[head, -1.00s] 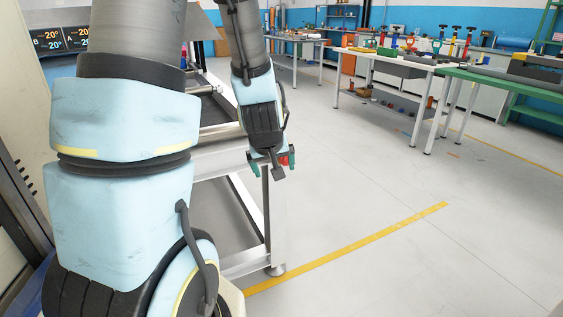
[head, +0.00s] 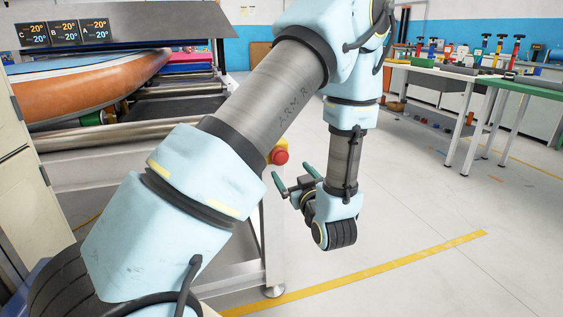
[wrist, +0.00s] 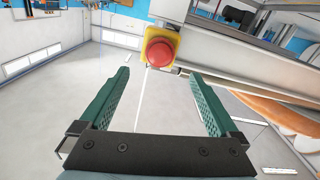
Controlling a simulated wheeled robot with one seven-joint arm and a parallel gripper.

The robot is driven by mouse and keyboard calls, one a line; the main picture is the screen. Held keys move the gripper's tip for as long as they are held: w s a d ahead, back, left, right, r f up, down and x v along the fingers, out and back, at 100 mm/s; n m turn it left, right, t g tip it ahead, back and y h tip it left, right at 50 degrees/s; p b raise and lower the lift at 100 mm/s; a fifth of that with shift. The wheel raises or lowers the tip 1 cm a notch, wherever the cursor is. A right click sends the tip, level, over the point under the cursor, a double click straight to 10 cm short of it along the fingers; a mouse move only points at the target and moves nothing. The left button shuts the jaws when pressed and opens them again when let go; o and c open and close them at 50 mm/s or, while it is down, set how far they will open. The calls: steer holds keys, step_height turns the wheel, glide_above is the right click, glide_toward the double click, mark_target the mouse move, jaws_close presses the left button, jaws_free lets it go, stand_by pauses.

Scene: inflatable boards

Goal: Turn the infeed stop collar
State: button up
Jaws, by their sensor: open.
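A red round stop button (head: 279,157) on a yellow backing sits at the corner of the conveyor frame in the head view. It also shows in the wrist view (wrist: 160,52), ahead of and between my finger tips. I cannot make out a separate collar or its turn position. My gripper (head: 293,179) points left toward the frame, just below and right of the button in the head view. Its two teal fingers also show in the wrist view (wrist: 162,76), spread wide with nothing between them. The button appears beyond the tips, not touched.
An orange-brown board (head: 110,85) with a blue top lies on the roller conveyor (head: 125,135). Screens (head: 64,33) above it each read 20°. White and green tables (head: 520,84) with tools stand at the right. The floor (head: 420,200) between is open.

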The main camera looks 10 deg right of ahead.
steer(key=w+a, duration=0.1)
steer(key=w, duration=0.7)
steer(key=shift+w, duration=0.3)
steer(key=shift+c, duration=0.4)
steer(key=c, duration=1.3)
steer(key=shift+p, duration=0.35)
steer(key=shift+m+p, duration=1.3)
steer(key=shift+m, duration=1.8)
